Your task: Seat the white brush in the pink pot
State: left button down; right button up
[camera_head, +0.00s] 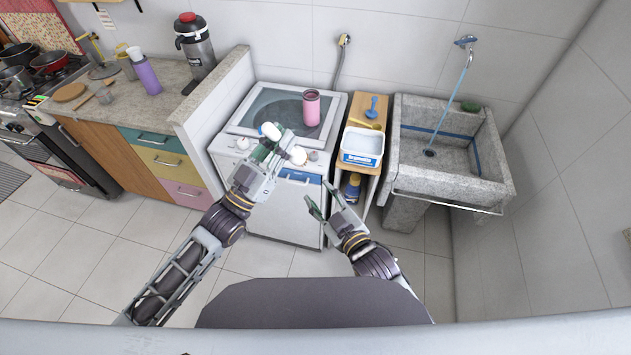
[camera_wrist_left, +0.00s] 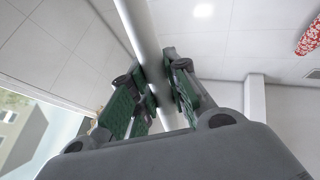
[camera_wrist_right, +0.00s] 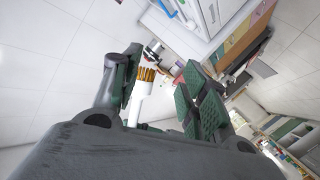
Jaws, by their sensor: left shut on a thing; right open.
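The pink pot (camera_head: 311,108) stands upright on the washing machine lid. My left gripper (camera_head: 270,152) is in front of it and to its left, shut on the white brush (camera_head: 298,157). White parts of the brush show on both sides of the fingers. In the left wrist view, the white handle (camera_wrist_left: 147,35) passes between the closed pads of the left gripper (camera_wrist_left: 155,95). My right gripper (camera_head: 326,203) is open and empty, low in front of the machine.
The washing machine (camera_head: 250,118) stands below the pot. To its right, a wooden shelf (camera_head: 360,180) bears a white-and-blue box (camera_head: 362,147) and a blue-handled item (camera_head: 371,108). A stone sink (camera_head: 398,170) is further right. A counter with a flask (camera_head: 195,45) is at left.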

jog(key=n+t+y, duration=0.1)
jog(key=y, duration=0.1)
send_near(292, 152)
jog(key=shift+s+d, duration=0.1)
jog(key=shift+s, duration=0.3)
jog(key=shift+w+f, duration=0.1)
jog(key=shift+x, duration=5.95)
jog(key=shift+d, duration=0.1)
jog(key=c, duration=1)
pick_arm(q)
jog(key=c, duration=1.3)
grip_release()
pick_arm(e)
grip_shut()
pick_arm(q)
jog(key=shift+s+f, duration=0.1)
